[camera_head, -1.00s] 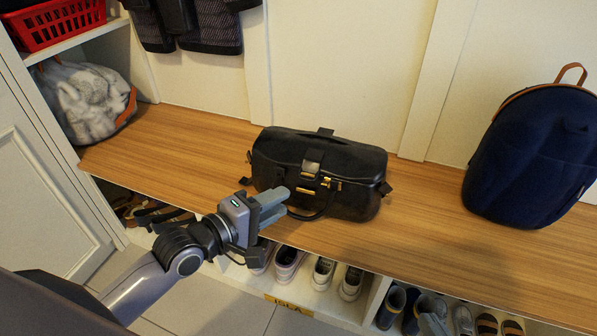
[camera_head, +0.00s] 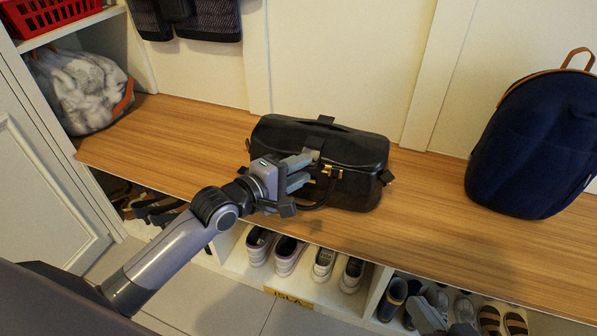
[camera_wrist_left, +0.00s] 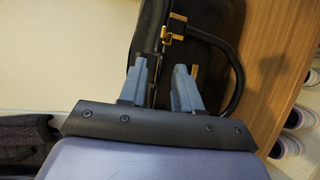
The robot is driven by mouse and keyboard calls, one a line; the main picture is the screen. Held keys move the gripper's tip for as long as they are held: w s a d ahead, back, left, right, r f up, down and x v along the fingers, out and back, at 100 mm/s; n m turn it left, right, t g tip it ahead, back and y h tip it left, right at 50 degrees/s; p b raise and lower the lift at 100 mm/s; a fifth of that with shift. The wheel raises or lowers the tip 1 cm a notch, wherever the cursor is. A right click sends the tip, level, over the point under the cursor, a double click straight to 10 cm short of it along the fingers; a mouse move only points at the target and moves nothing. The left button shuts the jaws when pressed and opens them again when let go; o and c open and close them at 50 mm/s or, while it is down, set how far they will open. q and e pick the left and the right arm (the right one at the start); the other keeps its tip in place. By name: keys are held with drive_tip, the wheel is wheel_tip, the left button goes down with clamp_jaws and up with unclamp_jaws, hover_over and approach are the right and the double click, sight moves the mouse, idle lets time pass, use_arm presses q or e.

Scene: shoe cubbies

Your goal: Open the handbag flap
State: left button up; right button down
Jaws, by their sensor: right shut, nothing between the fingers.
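The black handbag (camera_head: 345,155) stands closed on the wooden bench, with gold buckles (camera_head: 332,172) on its front and a handle loop hanging there. My left gripper (camera_head: 308,168) is at the bag's front, its fingers apart around the height of the clasp and hiding much of it. The left wrist view shows the two fingers (camera_wrist_left: 160,75) spread, with part of the bag (camera_wrist_left: 150,40) between and behind them. Whether they touch the flap I cannot tell.
The wooden bench (camera_head: 440,225) is clear between the bag and a navy backpack (camera_head: 530,145) at right. A grey-white furry bag (camera_head: 80,90) sits at left under a red basket (camera_head: 50,15). Shoes (camera_head: 288,252) fill cubbies below the bench edge.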

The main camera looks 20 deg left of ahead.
use_arm(q)
clamp_jaws()
idle(1.4)
